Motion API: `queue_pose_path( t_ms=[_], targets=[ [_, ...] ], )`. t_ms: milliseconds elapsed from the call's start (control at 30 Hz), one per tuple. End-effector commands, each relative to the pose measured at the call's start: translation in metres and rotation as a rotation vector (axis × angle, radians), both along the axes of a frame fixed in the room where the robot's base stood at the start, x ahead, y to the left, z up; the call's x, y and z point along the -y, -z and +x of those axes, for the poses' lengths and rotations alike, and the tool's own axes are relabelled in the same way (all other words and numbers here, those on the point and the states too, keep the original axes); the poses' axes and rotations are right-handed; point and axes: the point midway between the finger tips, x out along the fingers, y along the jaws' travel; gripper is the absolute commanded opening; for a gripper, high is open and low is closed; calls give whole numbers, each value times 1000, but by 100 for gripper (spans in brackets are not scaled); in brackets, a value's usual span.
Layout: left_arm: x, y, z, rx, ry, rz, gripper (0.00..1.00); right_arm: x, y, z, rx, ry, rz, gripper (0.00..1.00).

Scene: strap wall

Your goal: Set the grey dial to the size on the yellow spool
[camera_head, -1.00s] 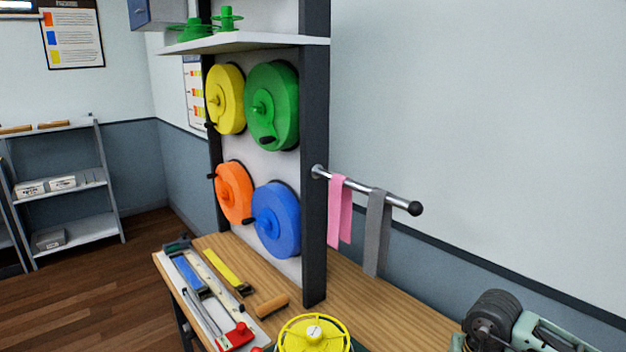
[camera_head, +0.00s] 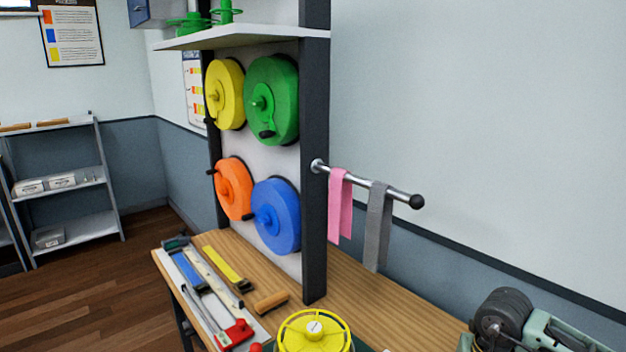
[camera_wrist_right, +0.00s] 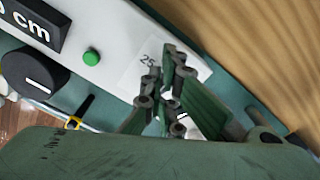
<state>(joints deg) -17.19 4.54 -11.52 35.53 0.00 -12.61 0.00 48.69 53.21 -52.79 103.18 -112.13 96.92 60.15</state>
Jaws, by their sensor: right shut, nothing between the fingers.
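A yellow spool (camera_head: 314,332) with a small white label on its hub lies on the bench at the bottom of the head view. The label is too small to read. In the right wrist view, a dark grey dial (camera_wrist_right: 35,76) with a white mark on its face sits on a pale and green device at the left. My right gripper (camera_wrist_right: 163,92) is shut and empty, to the right of the dial and apart from it. Its fingers are over a pale plate (camera_wrist_right: 135,75) marked "25", partly hiding it. My left gripper is not in view.
A black display (camera_wrist_right: 30,25) ending in "0 cm" and a green button (camera_wrist_right: 91,57) are near the dial. Yellow (camera_head: 224,94), green (camera_head: 272,100), orange (camera_head: 233,190) and blue (camera_head: 276,217) drums hang on the rack. Pink and grey straps hang from a rail (camera_head: 365,187).

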Motion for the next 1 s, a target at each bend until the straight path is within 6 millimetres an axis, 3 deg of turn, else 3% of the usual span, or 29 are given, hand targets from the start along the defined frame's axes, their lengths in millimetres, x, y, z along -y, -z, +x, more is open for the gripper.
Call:
queue_pose_path(
  t_ms=[333, 1000],
  targets=[
    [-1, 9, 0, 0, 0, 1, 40, 9, 3, -8, -9, 0, -4, 0],
    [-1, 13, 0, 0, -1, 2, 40, 16, 0, -3, 0, 2, -5, 0]
  ],
)
